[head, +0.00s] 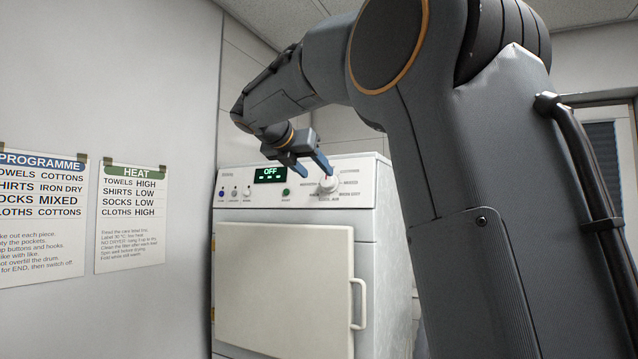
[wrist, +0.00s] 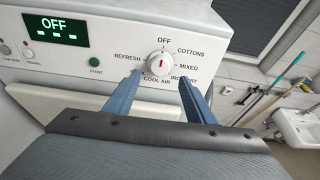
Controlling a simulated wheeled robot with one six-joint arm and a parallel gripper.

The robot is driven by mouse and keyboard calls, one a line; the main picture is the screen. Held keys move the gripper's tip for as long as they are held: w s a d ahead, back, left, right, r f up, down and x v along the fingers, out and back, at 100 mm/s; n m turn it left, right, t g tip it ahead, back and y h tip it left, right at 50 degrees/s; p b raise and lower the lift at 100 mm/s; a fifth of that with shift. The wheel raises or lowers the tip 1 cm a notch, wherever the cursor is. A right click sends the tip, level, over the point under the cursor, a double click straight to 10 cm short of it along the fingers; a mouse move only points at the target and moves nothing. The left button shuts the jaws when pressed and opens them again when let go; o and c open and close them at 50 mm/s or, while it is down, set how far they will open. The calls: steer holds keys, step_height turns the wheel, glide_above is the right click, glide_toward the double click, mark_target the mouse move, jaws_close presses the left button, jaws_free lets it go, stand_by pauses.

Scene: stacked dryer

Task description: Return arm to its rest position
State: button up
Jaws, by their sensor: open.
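My gripper (head: 315,174) is open, with its two blue fingers apart in front of the dryer's control panel. In the wrist view the fingertips (wrist: 160,78) are at the lower left and lower right of the white programme knob (wrist: 160,62). Nothing is held between them. The knob also shows in the head view (head: 328,185), beside the fingertips. Its red mark points up toward the OFF label. The display (wrist: 55,28) reads OFF. My arm reaches across the head view from the right toward the panel. Whether a finger touches the knob I cannot tell.
The white dryer (head: 230,222) has its door (head: 285,290) shut, with a handle (head: 358,303) at its right edge. A programme sheet (head: 40,220) and a heat sheet (head: 130,218) hang on the left wall. A sink (wrist: 300,125) and leaning tools stand at the right.

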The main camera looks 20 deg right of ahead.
steer(key=shift+v, duration=0.8)
steer(key=s+a+f+m+g+y+b, duration=0.1)
steer(key=s+a+f+m+y+b, duration=0.15)
steer(key=f, duration=1.05)
steer(key=s+a+f+m+g+y+b, duration=0.15)
steer(key=f+m, duration=0.25)
steer(key=f, duration=0.9)
steer(key=s+a+f+m+g+y+b, duration=0.1)
steer(key=a+f+m+y, duration=0.2)
steer(key=f, duration=1)
steer(key=s+a+f+m+g+y+b, duration=0.1)
steer(key=s+a+f+m+g+y, duration=0.1)
steer(key=s+f+m, duration=0.6)
steer(key=s+a+f+m+g+y+b, duration=0.1)
steer(key=s+a+f+m, duration=0.3)
steer(key=s+f+m, duration=0.4)
steer(key=s+f, duration=0.3)
steer(key=f, duration=0.3)
steer(key=s+f+y+b, duration=0.1)
steer(key=s+f, duration=0.2)
steer(key=f, duration=0.3)
steer(key=shift+s+a+f+g+b, duration=0.25)
steer(key=shift+s+a+g+b, duration=0.05)
steer(key=shift+s+g, duration=0.05)
